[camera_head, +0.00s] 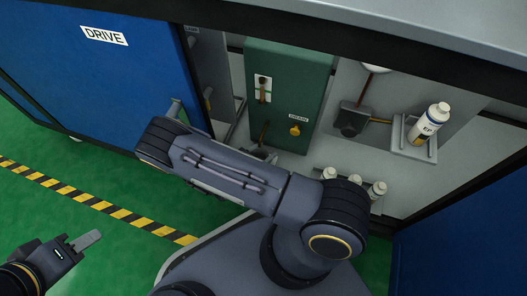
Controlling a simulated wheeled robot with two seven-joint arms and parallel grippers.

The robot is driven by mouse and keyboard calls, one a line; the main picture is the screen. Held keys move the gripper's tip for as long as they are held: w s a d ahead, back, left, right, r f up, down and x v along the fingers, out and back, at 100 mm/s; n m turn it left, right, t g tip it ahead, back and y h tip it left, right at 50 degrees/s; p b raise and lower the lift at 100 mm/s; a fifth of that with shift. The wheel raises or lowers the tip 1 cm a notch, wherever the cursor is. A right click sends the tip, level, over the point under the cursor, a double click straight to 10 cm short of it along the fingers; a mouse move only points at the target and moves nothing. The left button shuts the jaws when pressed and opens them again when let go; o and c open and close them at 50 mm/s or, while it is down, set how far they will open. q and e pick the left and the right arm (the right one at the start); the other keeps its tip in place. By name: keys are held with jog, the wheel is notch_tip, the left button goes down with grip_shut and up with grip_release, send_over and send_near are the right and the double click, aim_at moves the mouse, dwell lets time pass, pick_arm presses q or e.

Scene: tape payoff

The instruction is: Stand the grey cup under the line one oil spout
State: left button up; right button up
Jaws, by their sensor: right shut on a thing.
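A green box (288,85) stands in the open bay with a sight glass, a yellow knob (295,130) and a dark spout (264,132) on its front. My right arm crosses the middle of the view and covers much of the floor before the box. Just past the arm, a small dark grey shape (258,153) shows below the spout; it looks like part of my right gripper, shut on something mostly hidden. I cannot make out the grey cup's outline. My left gripper (86,241) is low at the left, far from the box, with nothing visible in it.
A blue panel marked DRIVE (90,75) borders the bay at the left. Several white bottles (377,189) stand low behind my right arm. Striped tape (100,205) crosses the open green floor.

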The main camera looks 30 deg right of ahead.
jog(key=o, duration=1.1)
jog(key=shift+c, duration=0.2)
jog(key=shift+r, duration=0.1)
jog(key=shift+a+r, duration=0.2)
jog(key=shift+a, duration=0.1)
jog(key=p+v, duration=0.3)
jog(key=v, duration=0.8)
jog(key=shift+a+p, duration=0.2)
jog(key=shift+p, duration=0.15)
jog(key=shift+s+f, duration=0.1)
jog(key=shift+s, duration=0.05)
